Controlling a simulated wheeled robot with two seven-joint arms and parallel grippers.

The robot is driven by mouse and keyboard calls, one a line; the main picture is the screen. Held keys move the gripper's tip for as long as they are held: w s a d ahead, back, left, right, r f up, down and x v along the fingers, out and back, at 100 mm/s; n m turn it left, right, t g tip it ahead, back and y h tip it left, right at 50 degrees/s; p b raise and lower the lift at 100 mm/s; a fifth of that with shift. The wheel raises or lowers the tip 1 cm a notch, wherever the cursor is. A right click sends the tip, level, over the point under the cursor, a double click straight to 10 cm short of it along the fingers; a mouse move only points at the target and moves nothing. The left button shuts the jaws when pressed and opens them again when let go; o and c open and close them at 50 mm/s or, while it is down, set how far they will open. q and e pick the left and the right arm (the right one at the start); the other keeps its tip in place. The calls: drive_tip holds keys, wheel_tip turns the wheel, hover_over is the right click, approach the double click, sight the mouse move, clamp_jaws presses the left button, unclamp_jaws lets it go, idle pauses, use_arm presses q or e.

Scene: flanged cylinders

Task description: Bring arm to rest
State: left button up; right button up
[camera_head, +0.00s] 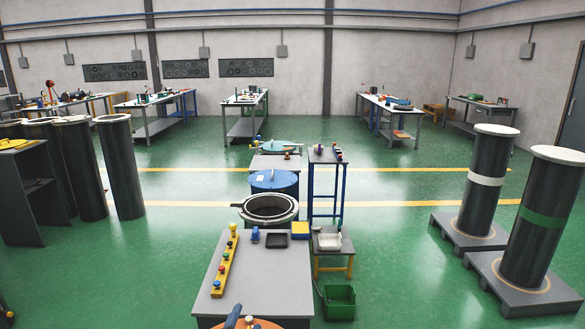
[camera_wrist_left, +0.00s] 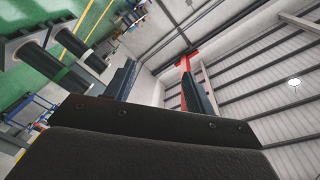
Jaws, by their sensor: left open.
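My left gripper (camera_wrist_left: 160,88) shows in the left wrist view. Its two dark fingers stand apart, with nothing between them. The wrist camera is tilted, with the ceiling and wall behind the fingers and the floor at upper left. In the head view I cannot clearly make out either gripper. Two dark flanged cylinders stand upright on grey bases at the right of the head view, one with a white band (camera_head: 487,181) and one with a green band (camera_head: 543,218). Several plain dark cylinders (camera_head: 121,170) stand at the left.
A grey table (camera_head: 262,275) with a yellow button strip (camera_head: 224,262) stands at front centre. Behind it are an open round vessel (camera_head: 268,222) and a blue-lidded drum (camera_head: 274,181). A green bin (camera_head: 339,302) sits on the floor.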

use_arm(q)
drive_tip(key=s+a+f+n+g+y, duration=0.1)
drive_tip(key=s+a+f+n+g, duration=0.3)
drive_tip(key=f, duration=0.4)
drive_tip(key=s+a+f+n+g+y, duration=0.1)
drive_tip(key=s+a+f+n+g, duration=0.1)
drive_tip(key=s+a+f+g, duration=0.4)
drive_tip(key=s+f+n+g, duration=0.2)
drive_tip(key=s+f, duration=0.3)
drive_tip(key=s, duration=0.3)
drive_tip(key=s+f+n+g, duration=0.2)
drive_tip(key=s+f, duration=0.3)
drive_tip(key=s, duration=0.3)
drive_tip(key=s+d+f+b, duration=0.1)
drive_tip(key=d+f+b, duration=0.2)
drive_tip(key=f+b, duration=0.5)
drive_tip(key=s+d+f+g+h+b, duration=0.1)
drive_tip(key=d+f+b, duration=0.2)
drive_tip(key=f+b, duration=0.5)
drive_tip(key=shift+s+d+f+h+b, duration=0.3)
drive_tip(key=shift+s+f+b, duration=0.1)
drive_tip(key=shift+f, duration=1.05)
use_arm(e)
wheel_tip(320, 180, down, 12)
drive_tip(key=a, duration=0.2)
drive_tip(key=shift+s+r+t+y, duration=0.2)
drive_tip(key=shift+t+y, duration=0.1)
drive_tip(key=shift+t, duration=0.1)
